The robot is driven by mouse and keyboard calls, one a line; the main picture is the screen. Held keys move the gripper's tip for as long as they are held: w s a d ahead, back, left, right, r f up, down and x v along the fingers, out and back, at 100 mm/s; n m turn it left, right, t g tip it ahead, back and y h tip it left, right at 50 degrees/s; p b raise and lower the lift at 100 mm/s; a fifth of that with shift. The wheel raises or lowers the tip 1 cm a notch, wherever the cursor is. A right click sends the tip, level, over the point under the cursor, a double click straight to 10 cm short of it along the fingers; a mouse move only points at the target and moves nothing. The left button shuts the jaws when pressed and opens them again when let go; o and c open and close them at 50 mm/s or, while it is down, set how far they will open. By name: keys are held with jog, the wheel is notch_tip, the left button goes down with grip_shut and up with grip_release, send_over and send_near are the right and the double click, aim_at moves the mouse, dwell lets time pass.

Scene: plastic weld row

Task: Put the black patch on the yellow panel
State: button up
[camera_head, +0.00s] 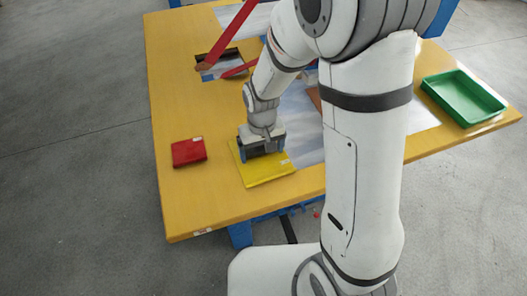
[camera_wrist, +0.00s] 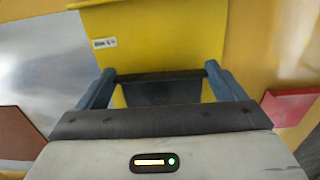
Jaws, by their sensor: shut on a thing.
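The yellow panel (camera_head: 268,173) lies flat near the table's front edge, with a small white label on it. In the wrist view the panel (camera_wrist: 165,35) fills the top middle, and yellow also shows beside the patch. My gripper (camera_head: 263,153) is over the panel, pointing down. In the wrist view its two blue-grey fingers (camera_wrist: 159,74) are shut on the black patch (camera_wrist: 162,93), which spans the space between them. The patch is over the panel; I cannot tell whether it touches it. The gripper body hides part of the patch.
A red panel (camera_head: 188,151) lies just left of the yellow one. A green tray (camera_head: 464,97) stands at the table's right. A grey sheet (camera_wrist: 45,65) and a brown piece (camera_wrist: 18,135) lie beside the panel. A red bar (camera_head: 226,38) slants at the back.

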jog(key=shift+f, duration=0.4)
jog(key=shift+f, duration=0.1)
jog(key=o, duration=0.7)
notch_tip(320, 180, up, 12)
jog(key=p, duration=0.1)
jog(key=s+d+r+m, duration=0.1)
jog(key=s+d+r, duration=0.1)
jog(key=s+d, duration=0.2)
jog(key=s+d+r+m+t, duration=0.1)
jog(key=s+d+r, duration=0.2)
jog(key=s+d, duration=0.1)
jog(key=s+d+r+m+t, duration=0.1)
jog(key=s+d+r, duration=0.2)
jog(key=s+d, duration=0.1)
jog(key=shift+d, duration=0.35)
